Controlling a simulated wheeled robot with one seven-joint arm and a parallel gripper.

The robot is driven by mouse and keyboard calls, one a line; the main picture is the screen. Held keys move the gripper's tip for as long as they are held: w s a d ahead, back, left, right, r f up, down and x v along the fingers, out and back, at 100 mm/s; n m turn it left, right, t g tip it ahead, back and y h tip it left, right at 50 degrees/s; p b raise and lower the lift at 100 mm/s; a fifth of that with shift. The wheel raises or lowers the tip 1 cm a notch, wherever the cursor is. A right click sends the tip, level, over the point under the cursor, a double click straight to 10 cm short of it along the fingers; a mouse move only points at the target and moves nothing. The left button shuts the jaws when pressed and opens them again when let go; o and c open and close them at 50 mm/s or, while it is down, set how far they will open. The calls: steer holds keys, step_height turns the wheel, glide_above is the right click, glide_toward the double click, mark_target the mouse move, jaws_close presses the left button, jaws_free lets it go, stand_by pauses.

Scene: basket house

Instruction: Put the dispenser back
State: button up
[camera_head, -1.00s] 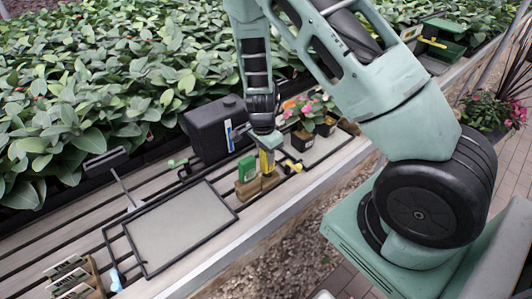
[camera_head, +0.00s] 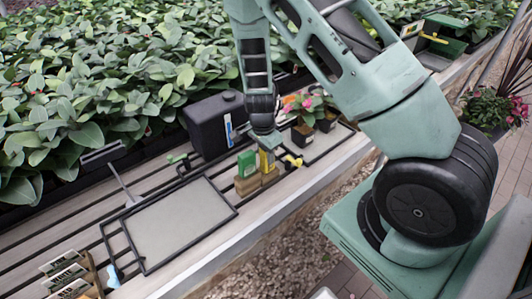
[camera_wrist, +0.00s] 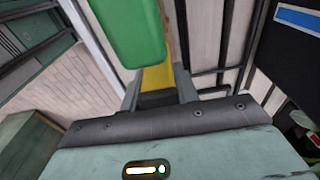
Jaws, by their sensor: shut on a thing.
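My gripper (camera_head: 266,145) is shut on a yellow dispenser (camera_head: 267,161), holding its upper part from above. In the wrist view the yellow dispenser (camera_wrist: 156,77) shows between the two fingers, partly hidden by the green one and my gripper. The dispenser is roughly upright over a small wooden block (camera_head: 269,178). I cannot tell whether it rests in the block. A green dispenser (camera_head: 246,163) stands just left of it on another wooden block (camera_head: 247,185). The green one (camera_wrist: 130,30) is large and close beside my fingers in the wrist view.
A black canister (camera_head: 213,127) stands behind, with plants beyond. Potted flowers (camera_head: 303,135) and a yellow tool (camera_head: 293,162) lie to the right. A framed grey tray (camera_head: 180,222) is at left, and seed packets (camera_head: 68,277) at front left. The bench edge (camera_head: 290,207) is in front.

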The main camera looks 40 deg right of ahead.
steer(key=o, duration=0.9)
steer(key=shift+o, duration=0.2)
step_height(320, 180, up, 17)
steer(key=a, duration=0.1)
steer(key=shift+a+r+p, duration=0.2)
steer(key=shift+a+p, duration=0.05)
steer(key=shift+p, duration=0.15)
steer(key=s+a+r+n+y, duration=0.1)
steer(key=s+a+r+n, duration=0.1)
steer(key=s+a+n, duration=0.45)
steer(key=s+a+r+n+y, duration=0.15)
steer(key=a+n, duration=0.25)
steer(key=a, duration=0.5)
steer(key=s+a+r+n, duration=0.2)
steer(key=s+a+n, duration=0.1)
steer(key=s+n, duration=0.4)
steer(key=s+a+r+n, duration=0.2)
steer(key=s+a+n, duration=0.2)
steer(key=s+n, duration=0.4)
steer(key=shift+s+r+h, duration=0.35)
steer(key=shift+s+h, duration=0.1)
steer(key=shift+s, duration=0.2)
